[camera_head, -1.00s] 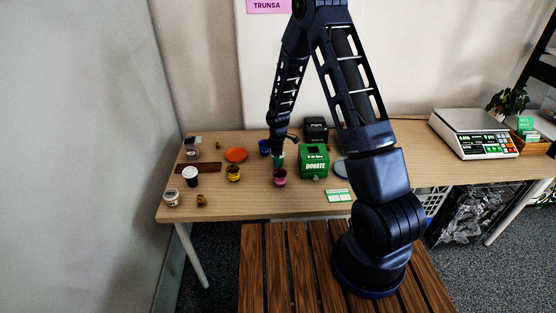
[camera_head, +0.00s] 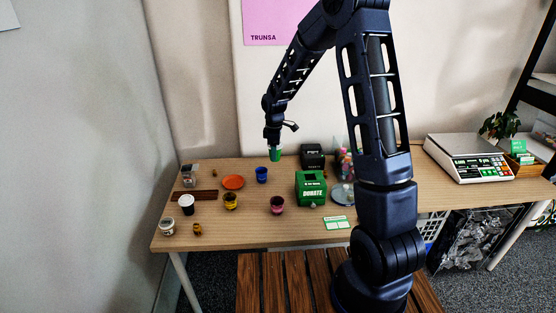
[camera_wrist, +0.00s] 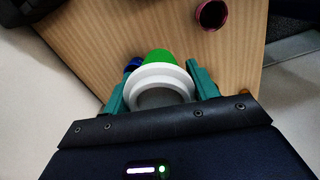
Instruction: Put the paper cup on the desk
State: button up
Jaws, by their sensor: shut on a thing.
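My gripper (camera_head: 274,148) is shut on a green and white cup, which I take to be the paper cup. In the wrist view the paper cup (camera_wrist: 161,80) shows a wide white rim and a green part, between my two teal fingers (camera_wrist: 158,88). In the head view the held cup is small and hard to tell from the green fingers. My gripper holds it raised, over the back of the wooden desk (camera_head: 250,225); its exact height is hard to judge.
On the desk are a blue cup (camera_head: 262,175), orange bowl (camera_head: 233,182), yellow cup (camera_head: 230,201), pink cup (camera_head: 277,205), white cup with dark top (camera_head: 186,204) and green donate box (camera_head: 312,188). A scale (camera_head: 468,157) stands right.

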jog(key=shift+r, duration=0.5)
jog(key=w+d+m, duration=0.3)
jog(key=w+d, duration=0.2)
jog(key=d, duration=0.6)
jog(key=w+d+m, duration=0.3)
jog(key=w+d, duration=0.1)
jog(key=d, duration=0.7)
jog(key=w+d+m, duration=0.4)
jog(key=w+d, duration=0.1)
jog(key=d, duration=0.6)
jog(key=s+d+m, duration=0.3)
jog(key=d+m, duration=0.2)
jog(key=d, duration=1.5)
jog(key=s+d+m, duration=0.3)
jog(key=d+m, duration=0.1)
jog(key=d, duration=1.5)
notch_tip(320, 180, down, 20)
jog(key=shift+r, duration=0.1)
